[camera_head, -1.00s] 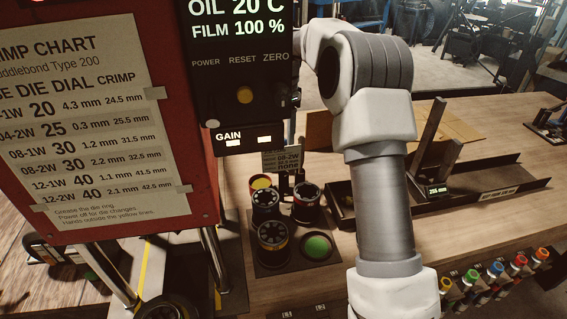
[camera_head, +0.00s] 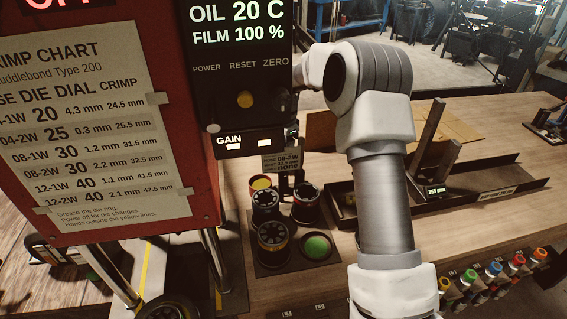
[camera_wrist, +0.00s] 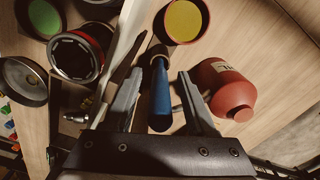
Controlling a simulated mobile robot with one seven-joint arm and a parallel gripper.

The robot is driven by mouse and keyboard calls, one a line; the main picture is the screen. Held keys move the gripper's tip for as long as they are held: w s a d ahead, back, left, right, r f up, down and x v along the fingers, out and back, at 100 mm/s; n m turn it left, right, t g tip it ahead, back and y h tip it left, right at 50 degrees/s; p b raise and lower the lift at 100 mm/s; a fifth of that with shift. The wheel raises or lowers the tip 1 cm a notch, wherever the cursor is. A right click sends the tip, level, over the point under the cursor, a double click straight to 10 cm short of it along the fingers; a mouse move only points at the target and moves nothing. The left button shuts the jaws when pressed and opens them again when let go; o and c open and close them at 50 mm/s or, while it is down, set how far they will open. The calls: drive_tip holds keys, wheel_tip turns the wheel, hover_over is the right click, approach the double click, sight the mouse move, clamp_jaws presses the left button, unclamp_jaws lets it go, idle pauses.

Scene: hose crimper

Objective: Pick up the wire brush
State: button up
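In the wrist view a tool with a blue handle (camera_wrist: 160,98), which looks like the wire brush, points toward me, with a darker end beyond it. Its bristles cannot be made out. My gripper (camera_wrist: 160,76) is open, with one finger on each side of the blue handle and a visible gap on both sides. In the head view my gripper and the brush are hidden behind the control box and my own arm.
A red-brown bottle (camera_wrist: 230,90) stands close to the right finger. A yellow-topped round container (camera_wrist: 184,20) and a red-and-black die (camera_wrist: 76,56) are nearby. In the head view the red crimper panel (camera_head: 190,120) fills the left, and a long dark tray (camera_head: 480,190) lies right.

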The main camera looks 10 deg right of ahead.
clamp_jaws()
drive_tip(key=shift+r, duration=0.1)
wheel_tip(320, 180, up, 26)
drive_tip(key=p, duration=0.9)
drive_tip(key=shift+r, duration=0.15)
